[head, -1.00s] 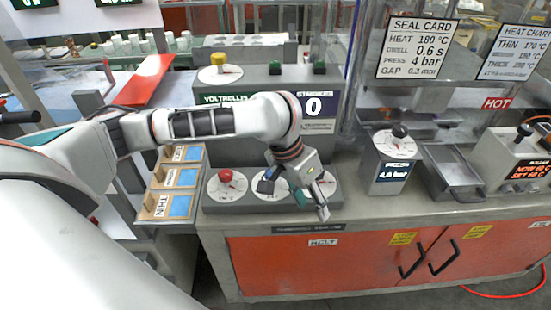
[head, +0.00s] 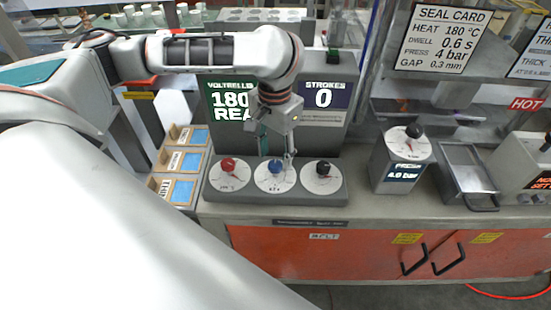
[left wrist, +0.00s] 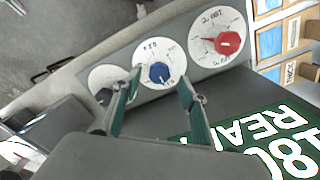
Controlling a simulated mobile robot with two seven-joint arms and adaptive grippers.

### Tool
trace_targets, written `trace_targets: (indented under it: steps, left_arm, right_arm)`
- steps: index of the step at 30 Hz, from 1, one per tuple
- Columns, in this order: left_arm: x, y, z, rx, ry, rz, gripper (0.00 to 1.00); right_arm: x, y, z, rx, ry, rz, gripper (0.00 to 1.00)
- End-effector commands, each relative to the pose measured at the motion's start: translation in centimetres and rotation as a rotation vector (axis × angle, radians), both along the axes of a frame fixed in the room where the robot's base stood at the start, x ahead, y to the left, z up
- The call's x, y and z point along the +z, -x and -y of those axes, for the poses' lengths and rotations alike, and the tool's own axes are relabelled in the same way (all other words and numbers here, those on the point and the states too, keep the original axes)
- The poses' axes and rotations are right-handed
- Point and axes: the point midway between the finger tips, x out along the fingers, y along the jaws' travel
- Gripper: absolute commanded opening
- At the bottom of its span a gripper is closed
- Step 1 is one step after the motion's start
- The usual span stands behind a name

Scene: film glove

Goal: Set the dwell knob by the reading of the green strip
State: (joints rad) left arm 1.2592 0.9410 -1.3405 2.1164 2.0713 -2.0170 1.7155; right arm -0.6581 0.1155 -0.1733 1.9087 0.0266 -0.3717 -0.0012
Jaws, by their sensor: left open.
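The console has three white dials in a row: a red knob (head: 228,164) at left, a blue knob (head: 275,167) in the middle and a black knob (head: 323,168) at right. The dial lettering is too small to read surely. Above them a green display strip (head: 228,102) shows "180" and "REA", its end hidden by my arm. My left gripper (head: 276,150) points down, open and empty, just above the blue knob. In the left wrist view the blue knob (left wrist: 160,72) shows between the two spread fingers. I cannot tell whether they touch it. My right gripper is not in view.
A seal card (head: 442,38) reads heat 180 °C, dwell 0.6 s, press 4 bar, gap 0.3 mm. A strokes display (head: 324,97) shows 0. A press dial unit (head: 402,160) and a metal tray (head: 468,170) stand to the right. Sample bins (head: 180,162) stand left.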

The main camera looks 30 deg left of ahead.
Motion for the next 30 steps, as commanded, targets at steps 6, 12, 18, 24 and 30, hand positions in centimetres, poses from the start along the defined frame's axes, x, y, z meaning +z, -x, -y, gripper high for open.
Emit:
trace_targets:
  steps: [6, 12, 18, 24, 30]
  left_arm:
    - [-2.1, 0.0, 0.1, 0.0, 0.002, 0.0, 0.42]
    - [-2.6, 0.0, 0.1, -0.001, 0.002, 0.001, 0.42]
    - [-2.6, 0.0, 0.1, -0.001, 0.001, 0.001, 0.37]
    - [-2.6, 0.0, 0.0, 0.0, 0.001, 0.001, 0.04]
    - [-2.6, 0.0, 0.0, -0.01, 0.001, 0.001, 0.04]
  right_arm:
    - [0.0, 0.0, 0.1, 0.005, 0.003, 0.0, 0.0]
    - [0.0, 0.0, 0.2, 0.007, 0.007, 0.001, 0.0]
    - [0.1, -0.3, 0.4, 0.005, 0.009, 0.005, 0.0]
    - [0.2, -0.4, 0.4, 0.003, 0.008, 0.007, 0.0]
    - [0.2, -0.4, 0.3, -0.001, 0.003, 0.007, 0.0]
